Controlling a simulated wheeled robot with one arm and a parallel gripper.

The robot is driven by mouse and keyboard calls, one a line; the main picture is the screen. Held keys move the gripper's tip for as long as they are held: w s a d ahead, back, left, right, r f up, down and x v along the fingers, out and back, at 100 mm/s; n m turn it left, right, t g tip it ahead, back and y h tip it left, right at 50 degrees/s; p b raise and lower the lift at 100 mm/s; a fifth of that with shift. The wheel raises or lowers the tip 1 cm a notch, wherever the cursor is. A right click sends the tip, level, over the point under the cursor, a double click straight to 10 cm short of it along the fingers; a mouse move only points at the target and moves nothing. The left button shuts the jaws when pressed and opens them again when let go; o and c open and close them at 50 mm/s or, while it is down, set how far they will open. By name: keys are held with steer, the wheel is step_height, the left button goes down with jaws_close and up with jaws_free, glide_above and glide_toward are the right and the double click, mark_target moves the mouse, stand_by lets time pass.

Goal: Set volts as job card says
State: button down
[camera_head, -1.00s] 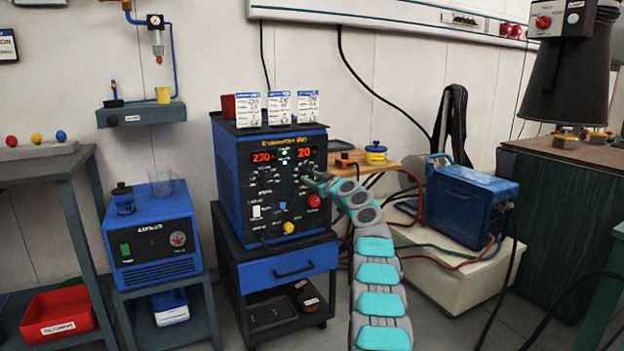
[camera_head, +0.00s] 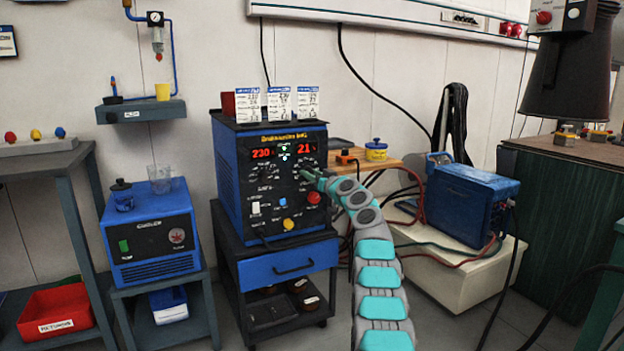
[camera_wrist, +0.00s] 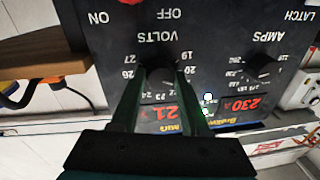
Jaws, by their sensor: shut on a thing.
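The blue and black welding machine (camera_head: 228,165) stands on a cart. Its red displays read 230 for amps and 21 for volts (camera_head: 305,148). In the wrist view, which is upside down, the volts display also reads 21 (camera_wrist: 160,113). My gripper (camera_wrist: 160,80) is shut on the dark volts knob (camera_wrist: 160,74); its fingers hide most of the knob and part of the scale. The amps knob (camera_wrist: 262,66) is apart from the fingers. Three white cards, left (camera_head: 248,106), middle (camera_head: 279,104) and right (camera_head: 308,101), stand on the machine; their small print is hard to read.
A red button (camera_head: 313,198) and a yellow knob (camera_head: 288,225) sit lower on the panel. A wooden shelf (camera_head: 388,162) juts out close to the right of the machine. A blue cooler (camera_head: 150,235) stands left. Cables hang at the right.

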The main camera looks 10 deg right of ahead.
steer(key=shift+s+a+r+m+t+h, duration=0.15)
steer(key=shift+m+h, duration=0.35)
steer(key=shift+m, duration=4.05)
steer(key=shift+w+a+f+m+t+h, duration=0.1)
steer(key=shift+m+t+h, duration=0.3)
steer(key=shift+m, duration=4.2)
steer(key=shift+s+a+r+m+t+h, duration=0.1)
steer(key=shift+m+h, duration=0.5)
steer(key=shift+m, duration=3.95)
steer(key=shift+c, duration=2)
jaws_free()
